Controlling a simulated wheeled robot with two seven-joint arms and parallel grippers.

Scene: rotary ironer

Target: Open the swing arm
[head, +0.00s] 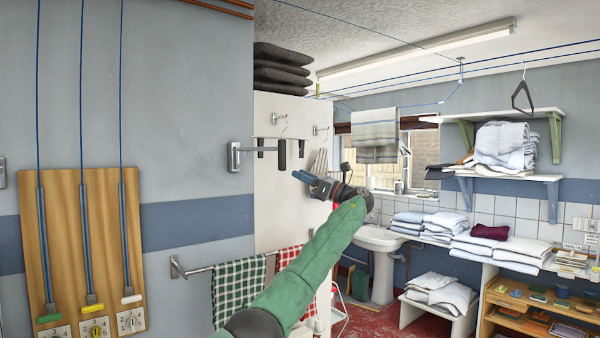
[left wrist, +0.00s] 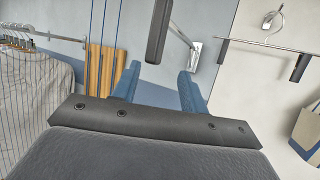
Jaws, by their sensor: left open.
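The swing arm (head: 258,151) is a pale metal bar on a wall bracket (head: 234,157), with a black upright grip (head: 282,154) at its right end. In the head view it sticks out to the right from the blue-grey wall. My left gripper (head: 303,177) has blue fingers and is open and empty, a little right of and below the black grip. In the left wrist view the fingers (left wrist: 158,88) stand apart, and the black grip (left wrist: 158,30) shows above the gap between them. I cannot tell contact, but they look apart. My right gripper is not in view.
A towel rail (head: 225,266) with green and red checked towels (head: 239,290) is below the swing arm. A wooden cord board (head: 85,255) hangs at the left. A white cabinet side (head: 275,205) with hooks is behind my gripper. A sink (head: 382,238) and laundry shelves stand at the right.

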